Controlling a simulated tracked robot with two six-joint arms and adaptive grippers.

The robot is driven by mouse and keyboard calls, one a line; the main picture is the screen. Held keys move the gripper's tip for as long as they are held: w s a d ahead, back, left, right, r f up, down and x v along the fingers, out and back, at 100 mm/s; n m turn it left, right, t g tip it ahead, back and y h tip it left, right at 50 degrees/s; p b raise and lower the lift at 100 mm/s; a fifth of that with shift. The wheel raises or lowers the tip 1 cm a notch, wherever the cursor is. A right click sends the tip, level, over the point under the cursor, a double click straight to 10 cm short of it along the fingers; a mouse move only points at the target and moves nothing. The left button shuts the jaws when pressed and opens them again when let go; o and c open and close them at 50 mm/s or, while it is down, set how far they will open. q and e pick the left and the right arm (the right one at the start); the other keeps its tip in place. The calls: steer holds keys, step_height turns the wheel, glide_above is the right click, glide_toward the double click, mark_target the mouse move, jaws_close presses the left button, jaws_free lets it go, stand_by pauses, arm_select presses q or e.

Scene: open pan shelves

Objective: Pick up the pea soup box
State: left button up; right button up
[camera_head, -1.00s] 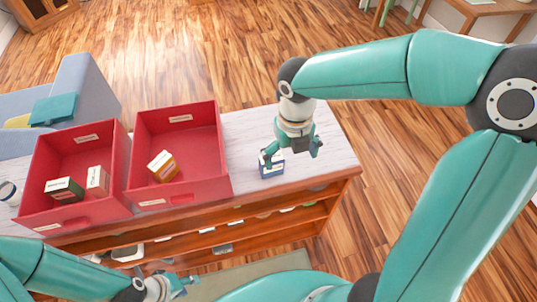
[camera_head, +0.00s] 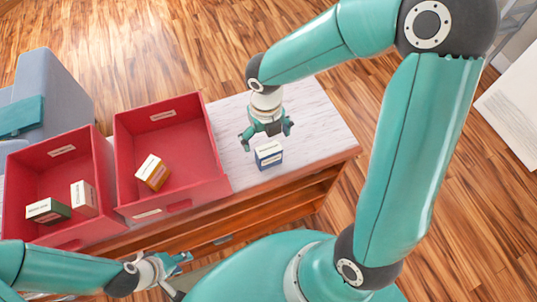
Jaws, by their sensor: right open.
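Small boxes are in view, but their labels are too small to read, so I cannot tell for sure which is the pea soup box. A blue and white box (camera_head: 269,155) stands on the pale shelf top. My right gripper (camera_head: 266,138) is open and empty, pointing down just behind and above this box, its fingers spread to either side. My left gripper (camera_head: 182,263) is low at the front, in front of the shelf and away from the boxes; its jaw opening is unclear.
A red bin (camera_head: 190,193) holds a yellow-brown box (camera_head: 153,171). Another red bin (camera_head: 75,232) at the left holds a dark green and white box (camera_head: 48,211) and a pale box (camera_head: 84,198). The shelf top (camera_head: 315,130) is clear right of the blue box.

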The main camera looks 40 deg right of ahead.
mark_target(269, 154)
steer(key=f, duration=0.3)
steer(key=f+b, duration=0.1)
steer(key=f, duration=0.4)
steer(key=shift+s+d+f, duration=0.15)
steer(key=shift+d+f, duration=0.1)
steer(key=shift+f, duration=0.15)
steer(key=c, duration=1.2)
steer(key=shift+c, duration=0.6)
steer(key=shift+r, duration=0.15)
